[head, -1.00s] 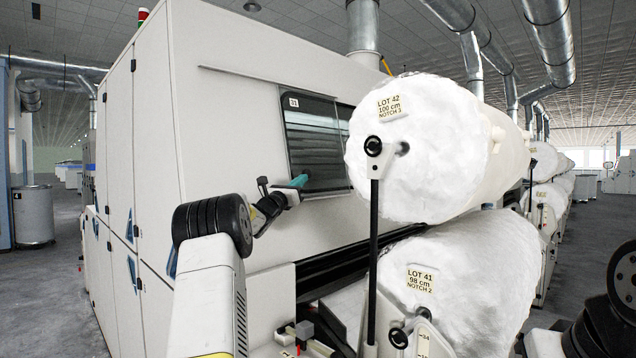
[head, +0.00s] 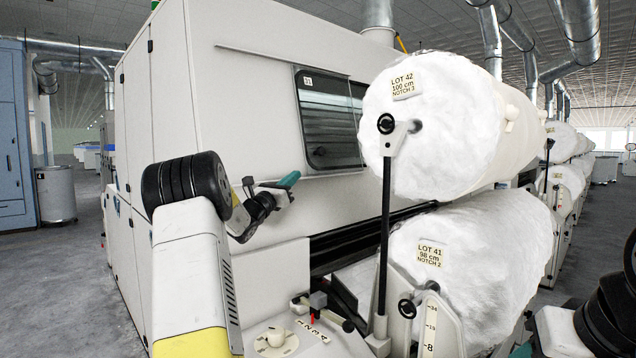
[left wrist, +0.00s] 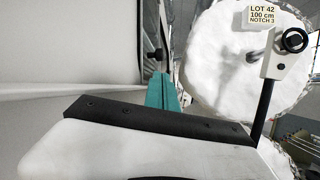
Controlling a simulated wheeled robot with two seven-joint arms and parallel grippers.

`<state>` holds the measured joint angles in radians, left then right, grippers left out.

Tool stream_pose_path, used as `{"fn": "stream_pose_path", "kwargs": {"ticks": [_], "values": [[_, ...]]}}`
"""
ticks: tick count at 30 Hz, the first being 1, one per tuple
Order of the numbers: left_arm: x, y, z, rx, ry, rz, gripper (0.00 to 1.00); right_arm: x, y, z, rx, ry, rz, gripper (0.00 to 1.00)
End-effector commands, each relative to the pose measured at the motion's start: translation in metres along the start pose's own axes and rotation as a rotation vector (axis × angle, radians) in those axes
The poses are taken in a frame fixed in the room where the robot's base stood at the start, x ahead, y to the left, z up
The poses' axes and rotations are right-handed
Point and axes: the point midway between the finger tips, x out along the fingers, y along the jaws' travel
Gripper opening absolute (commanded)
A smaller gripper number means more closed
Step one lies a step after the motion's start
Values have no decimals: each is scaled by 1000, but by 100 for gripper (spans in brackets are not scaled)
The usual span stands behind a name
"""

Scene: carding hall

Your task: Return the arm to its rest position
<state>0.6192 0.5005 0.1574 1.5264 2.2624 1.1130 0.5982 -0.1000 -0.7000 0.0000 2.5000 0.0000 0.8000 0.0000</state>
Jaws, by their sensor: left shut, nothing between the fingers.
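My left arm comes up from the bottom of the head view, with a black ribbed joint and a white and yellow link. Its gripper (head: 290,180) has teal fingers that are shut with nothing between them. The gripper is in front of the cream machine side, just below and left of the dark window (head: 330,120) in that picture. In the left wrist view the teal fingers (left wrist: 162,92) are together, beside the white roll. Of my right arm only dark and white links show at the right edge; its gripper is out of view.
A big white roll marked LOT 42 (head: 440,135) sits above another marked LOT 41 (head: 480,260). A black upright rod (head: 386,240) stands in front of them. Grey floor (head: 70,290) is open at left.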

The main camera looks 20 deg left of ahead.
Motion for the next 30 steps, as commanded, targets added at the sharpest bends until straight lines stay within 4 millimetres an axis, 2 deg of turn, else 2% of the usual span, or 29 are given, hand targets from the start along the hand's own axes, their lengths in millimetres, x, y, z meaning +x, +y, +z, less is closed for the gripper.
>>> {"fn": "stream_pose_path", "kwargs": {"ticks": [5,8,11,13,15,17,18,20,21,23,24,26,27,30], "values": [[-4,-3,1,5,3,-5,0,0,0,0,0,0,0,51],[-1,-25,3,37,27,-52,0,0,0,0,0,0,0,51],[2,-75,7,123,84,-164,0,0,0,0,0,0,0,51],[-2,-125,10,216,137,-280,0,0,0,0,0,0,0,51],[-14,-178,11,330,194,-412,0,0,0,0,0,0,0,51],[-30,-222,10,436,236,-531,0,0,0,0,0,0,0,51],[-44,-250,10,513,262,-611,0,0,0,0,0,0,0,51],[-71,-288,9,636,295,-736,0,0,0,0,0,0,0,51],[-91,-311,8,723,315,-822,0,0,0,0,0,0,0,51],[-126,-342,6,864,335,-954,0,0,0,0,0,0,0,51],[-152,-359,4,964,345,-1043,0,0,0,0,0,0,0,51],[-193,-378,2,1122,349,-1178,0,0,0,0,0,0,0,51],[-220,-387,-1,1228,347,-1265,0,0,0,0,0,0,0,51],[-286,-396,-5,1500,322,-1472,0,0,0,0,0,0,0,51]]}}
